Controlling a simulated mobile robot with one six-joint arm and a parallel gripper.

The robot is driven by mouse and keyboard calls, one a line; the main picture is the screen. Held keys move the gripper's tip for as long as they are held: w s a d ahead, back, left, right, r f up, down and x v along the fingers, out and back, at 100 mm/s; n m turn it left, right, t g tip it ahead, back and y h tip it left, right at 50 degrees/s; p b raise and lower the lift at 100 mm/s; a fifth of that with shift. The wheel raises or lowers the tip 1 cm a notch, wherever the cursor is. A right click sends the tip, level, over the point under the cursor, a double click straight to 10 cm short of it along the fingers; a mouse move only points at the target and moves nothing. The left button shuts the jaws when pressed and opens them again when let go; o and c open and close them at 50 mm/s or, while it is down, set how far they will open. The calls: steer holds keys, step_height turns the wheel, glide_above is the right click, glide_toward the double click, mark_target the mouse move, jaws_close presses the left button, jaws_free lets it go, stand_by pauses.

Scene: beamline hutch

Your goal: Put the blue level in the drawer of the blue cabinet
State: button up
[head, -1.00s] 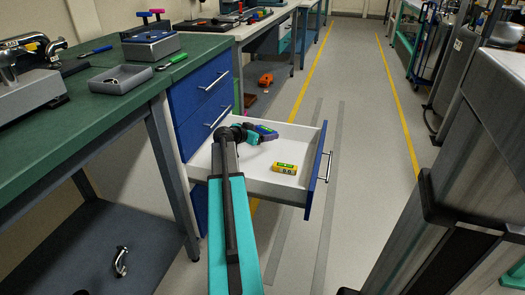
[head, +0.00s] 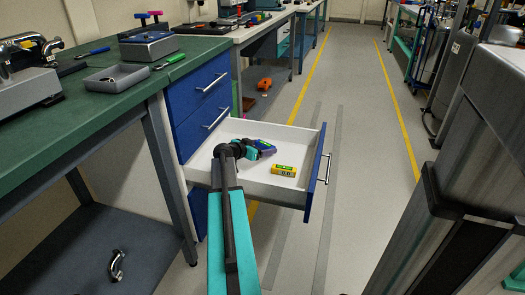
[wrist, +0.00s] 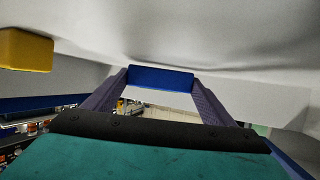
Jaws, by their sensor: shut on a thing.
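The blue cabinet (head: 187,92) has a drawer (head: 240,187) pulled out, with a white inside and a blue front. My gripper (head: 260,147) is down inside or just above the drawer, near its back part. It is shut on the blue level (head: 267,148), which has a small yellow-green patch on top. In the wrist view the blue level (wrist: 160,78) sits between the two finger pads. I cannot tell whether it touches the drawer floor.
A yellow level (head: 284,170) lies in the drawer, right of my gripper; it also shows in the wrist view (wrist: 25,50). The green-topped bench (head: 105,105) stands left, with a grey tray (head: 118,79) on it. Bare drawer floor surrounds the levels. The aisle right is clear.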

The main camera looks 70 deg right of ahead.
steer(key=shift+f, duration=0.2)
steer(key=shift+f, duration=0.15)
steer(key=o, duration=1.1)
steer(key=shift+p+v, duration=1)
steer(key=shift+v, duration=2.85)
steer(key=shift+d, duration=0.1)
